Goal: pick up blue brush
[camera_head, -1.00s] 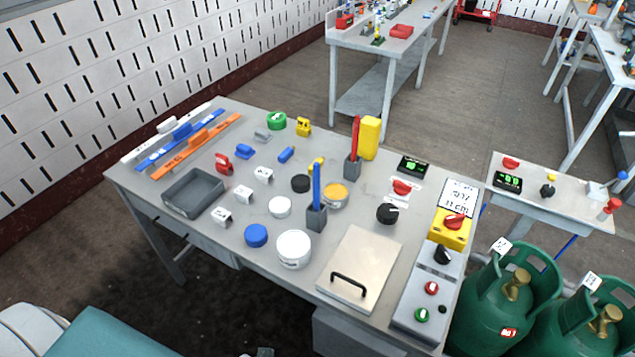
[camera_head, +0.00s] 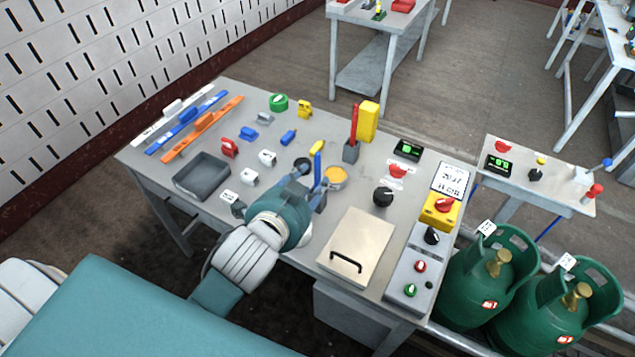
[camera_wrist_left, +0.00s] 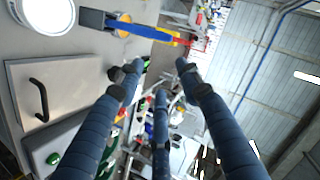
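The blue brush (camera_head: 318,170) stands upright in a dark grey holder (camera_head: 319,200) on the table, with a yellow piece showing at its upper end. My left gripper (camera_head: 306,177) is beside the holder, partly covering it. In the left wrist view the brush (camera_wrist_left: 127,27) lies along the top of the picture, outside the spread fingers of my left gripper (camera_wrist_left: 155,78). The fingers are apart with nothing between them. I cannot tell whether a finger touches the holder. My right gripper is not in view.
A red brush (camera_head: 353,125) stands in another holder (camera_head: 351,151) behind, near a yellow block (camera_head: 368,122). A metal plate with a black handle (camera_head: 357,240) lies at right. A grey tray (camera_head: 202,177) is at left.

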